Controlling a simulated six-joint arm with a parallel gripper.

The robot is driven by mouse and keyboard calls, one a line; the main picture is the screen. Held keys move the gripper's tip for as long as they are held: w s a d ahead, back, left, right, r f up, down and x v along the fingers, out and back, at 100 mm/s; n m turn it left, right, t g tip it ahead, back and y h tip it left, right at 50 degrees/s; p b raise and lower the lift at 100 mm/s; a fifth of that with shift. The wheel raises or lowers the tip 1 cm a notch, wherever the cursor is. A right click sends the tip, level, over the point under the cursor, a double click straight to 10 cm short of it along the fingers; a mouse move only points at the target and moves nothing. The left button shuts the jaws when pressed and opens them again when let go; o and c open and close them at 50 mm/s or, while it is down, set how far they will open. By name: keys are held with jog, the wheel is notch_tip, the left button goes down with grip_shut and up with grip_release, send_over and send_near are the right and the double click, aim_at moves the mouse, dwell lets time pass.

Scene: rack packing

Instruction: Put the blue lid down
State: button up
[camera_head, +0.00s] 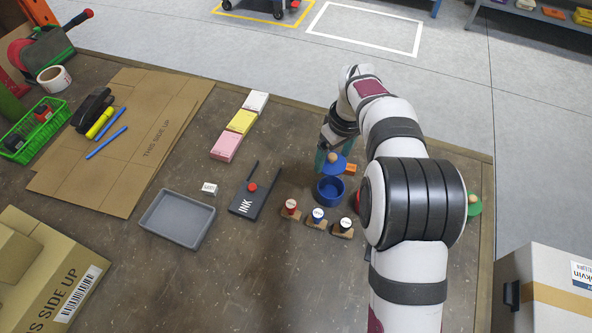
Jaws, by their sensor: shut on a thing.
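The blue lid (337,168) is a round disc with a wooden knob. It is at my gripper (325,158), just behind the blue pot (330,190). My gripper is shut on the blue lid. The lid looks tilted, and I cannot tell whether it hangs above the table or touches it. The blue pot stands open on the table, with its dark inside showing. My arm hides part of the table to the right of the lid.
Three stamps (317,217) stand in front of the pot. An ink pad (249,195) and grey tray (177,218) lie to the left. An orange block (351,169) sits beside the lid. A green object (474,206) shows past my arm. Table space behind the ink pad is clear.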

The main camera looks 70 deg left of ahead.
send_over(295, 174)
jog(key=f, duration=0.5)
jog(key=shift+w+d+f, duration=0.1)
jog(key=shift+d+f, duration=0.1)
jog(key=shift+d, duration=0.15)
jog(key=shift+a+f, duration=0.15)
jog(key=shift+f, duration=1.95)
jog(key=shift+f, duration=0.1)
